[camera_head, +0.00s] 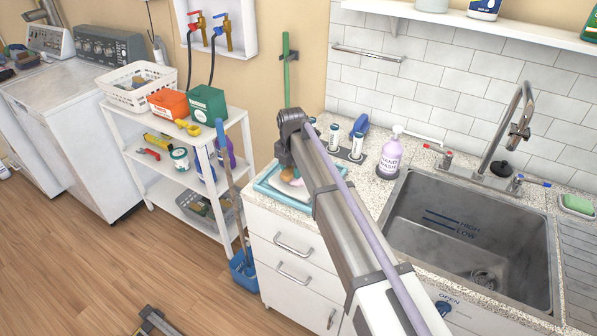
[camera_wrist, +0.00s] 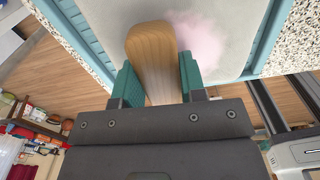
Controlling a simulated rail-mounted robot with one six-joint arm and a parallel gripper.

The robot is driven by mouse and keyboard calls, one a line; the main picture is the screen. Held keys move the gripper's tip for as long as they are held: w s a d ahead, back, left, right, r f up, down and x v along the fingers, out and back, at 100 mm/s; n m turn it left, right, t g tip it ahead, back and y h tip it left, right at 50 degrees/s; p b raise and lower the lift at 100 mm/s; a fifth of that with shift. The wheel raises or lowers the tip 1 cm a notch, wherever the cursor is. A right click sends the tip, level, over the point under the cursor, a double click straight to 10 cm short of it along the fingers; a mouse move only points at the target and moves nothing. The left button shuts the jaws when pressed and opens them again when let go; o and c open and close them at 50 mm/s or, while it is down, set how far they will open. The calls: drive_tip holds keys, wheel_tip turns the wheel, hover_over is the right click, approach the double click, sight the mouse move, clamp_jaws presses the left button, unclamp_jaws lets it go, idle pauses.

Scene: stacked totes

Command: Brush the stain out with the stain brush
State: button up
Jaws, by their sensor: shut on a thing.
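The wooden stain brush (camera_wrist: 150,42) is between the two teal fingers of my gripper (camera_wrist: 158,78), which is shut on it. Its bristles are hidden below the wood. A soft pink stain (camera_wrist: 200,32) shows on the pale cloth (camera_wrist: 232,52), just right of the brush. I cannot tell whether the brush touches the cloth. The cloth lies in a light blue tray (camera_wrist: 84,42).
A hand wash bottle (camera_head: 391,155) and a dark holder (camera_head: 347,155) with small bottles stand right of the tray. The steel sink (camera_head: 470,230) and tap (camera_head: 520,130) are farther right. A white shelf cart (camera_head: 190,150) and a blue-handled broom (camera_head: 225,170) stand left of the counter.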

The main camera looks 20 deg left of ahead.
drive_tip(key=shift+w+a, duration=0.3)
drive_tip(key=shift+a, duration=0.6)
drive_tip(key=shift+f, duration=0.1)
drive_tip(key=shift+s+d, duration=0.3)
drive_tip(key=shift+d, duration=0.7)
drive_tip(key=shift+s+d, duration=0.25)
drive_tip(key=shift+d, duration=0.7)
drive_tip(key=shift+s+d, duration=0.35)
drive_tip(key=shift+d, duration=0.55)
drive_tip(key=shift+s+d, duration=0.35)
drive_tip(key=shift+d, duration=0.5)
drive_tip(key=shift+w+a, duration=0.1)
drive_tip(key=shift+w, duration=0.05)
drive_tip(key=shift+w+a, duration=0.4)
drive_tip(key=shift+a, duration=0.8)
drive_tip(key=shift+w+a, duration=0.4)
drive_tip(key=shift+a, duration=0.8)
drive_tip(key=shift+w+a, duration=0.4)
drive_tip(key=shift+a, duration=0.8)
